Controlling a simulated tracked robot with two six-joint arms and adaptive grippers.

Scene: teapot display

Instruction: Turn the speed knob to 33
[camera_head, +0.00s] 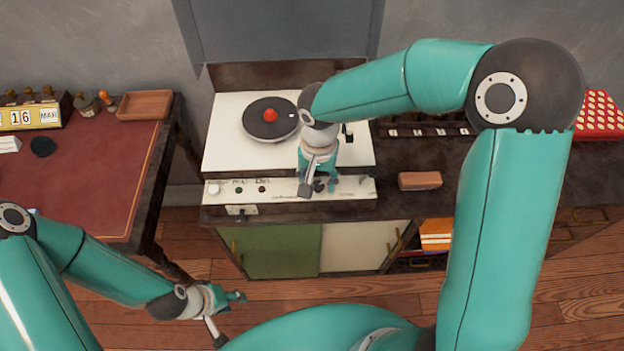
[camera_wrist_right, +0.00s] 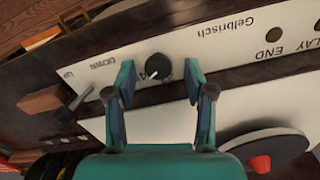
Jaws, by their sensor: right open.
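The speed knob (camera_wrist_right: 158,66) is a small round black knob with a pale pointer line on the cream front panel (camera_head: 285,190) of the record player. In the wrist view my right gripper (camera_wrist_right: 158,78) is open, with one finger on each side of the knob and visible gaps to it. Part of a number shows beside the knob; the rest of the scale is hidden or too small to read. In the head view my right gripper (camera_head: 318,183) is over the panel's right part. My left gripper (camera_head: 228,301) hangs low above the floor, away from the player.
A lever (camera_wrist_right: 80,96) marked DOWN stands beside the knob. The black turntable (camera_head: 260,127) with a red centre lies behind the panel. A reddish-brown block (camera_head: 420,180) is on the cabinet to the right. A desk (camera_head: 80,185) is at left.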

